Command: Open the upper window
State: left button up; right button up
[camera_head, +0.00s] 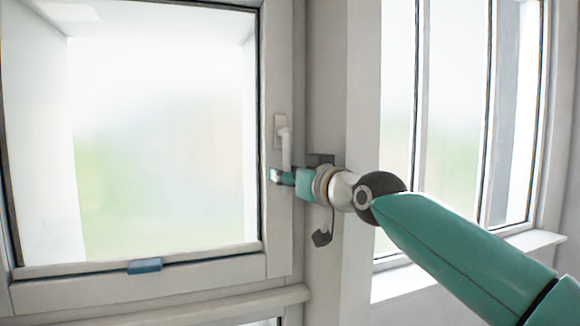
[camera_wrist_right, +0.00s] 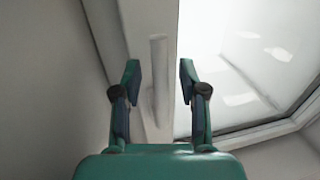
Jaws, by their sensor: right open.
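The upper window (camera_head: 278,235) has a white frame around a large bright pane and fills the left of the head view. Its white handle (camera_head: 285,150) is on the right side of the frame, pointing down from its mount. My right gripper (camera_head: 276,176) is at the handle's lower end. In the right wrist view, the open fingers of my right gripper (camera_wrist_right: 160,82) stand on either side of the pale handle (camera_wrist_right: 158,70), with gaps showing on both sides. I cannot tell how deep the handle sits between them. My left gripper is not in view.
A small blue piece (camera_head: 145,266) sits on the window's bottom rail. A white ledge (camera_head: 180,303) runs below the window. A wall strip (camera_head: 326,80) separates it from another window (camera_head: 455,120) on the right, with a white sill (camera_head: 400,283).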

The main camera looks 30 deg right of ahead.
jog(key=shift+w, duration=0.35)
grip_shut()
jog(key=shift+s, duration=0.1)
